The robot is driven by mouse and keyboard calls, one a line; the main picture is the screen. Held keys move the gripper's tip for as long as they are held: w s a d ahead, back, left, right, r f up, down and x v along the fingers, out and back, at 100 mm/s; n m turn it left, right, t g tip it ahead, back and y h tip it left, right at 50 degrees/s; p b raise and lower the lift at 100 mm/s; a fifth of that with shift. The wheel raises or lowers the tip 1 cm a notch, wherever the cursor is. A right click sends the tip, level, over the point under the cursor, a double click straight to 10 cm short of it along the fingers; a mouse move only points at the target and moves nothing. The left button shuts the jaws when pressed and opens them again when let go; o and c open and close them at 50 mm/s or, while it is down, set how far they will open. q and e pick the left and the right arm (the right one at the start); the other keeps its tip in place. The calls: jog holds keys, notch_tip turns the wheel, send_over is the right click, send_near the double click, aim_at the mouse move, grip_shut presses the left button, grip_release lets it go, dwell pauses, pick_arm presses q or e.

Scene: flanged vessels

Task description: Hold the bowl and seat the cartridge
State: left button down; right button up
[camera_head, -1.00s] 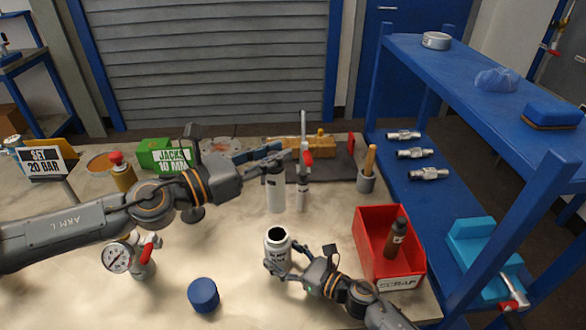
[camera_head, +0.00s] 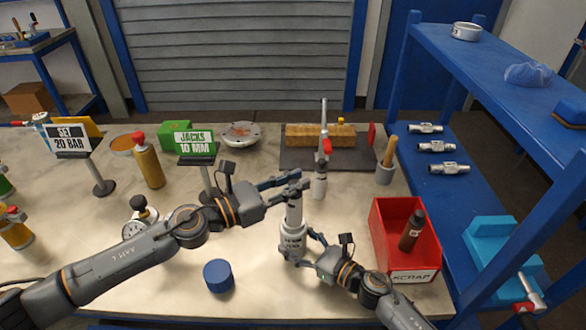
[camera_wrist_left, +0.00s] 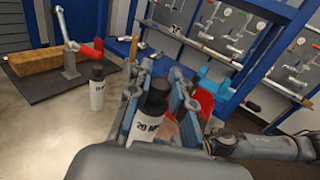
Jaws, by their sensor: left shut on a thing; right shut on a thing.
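The white cartridge (camera_head: 294,212) is upright in my left gripper (camera_head: 291,181), which is shut on its upper end. In the left wrist view the cartridge (camera_wrist_left: 150,122) shows a dark cap and a "20 M" label between the fingers (camera_wrist_left: 155,100). The silver-grey bowl (camera_head: 292,243) stands upright directly below. My right gripper (camera_head: 297,250) is shut on the bowl from the right. The cartridge's lower end meets the bowl's mouth, which is hidden; I cannot tell how deep it sits.
A second white cartridge (camera_head: 319,187) stands behind, near a red-handled lever (camera_head: 326,146). A blue cap (camera_head: 218,276) lies at front left. The red scrap bin (camera_head: 389,212) holds a brown bottle (camera_head: 411,231). A blue shelf (camera_head: 480,190) borders the right side.

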aim_at(287, 207)
pick_arm(q)
jog(key=shift+f, duration=3.35)
jog(key=c, duration=1.1)
grip_release()
jog(key=v, duration=1)
pick_arm(e)
jog(key=o, duration=1.1)
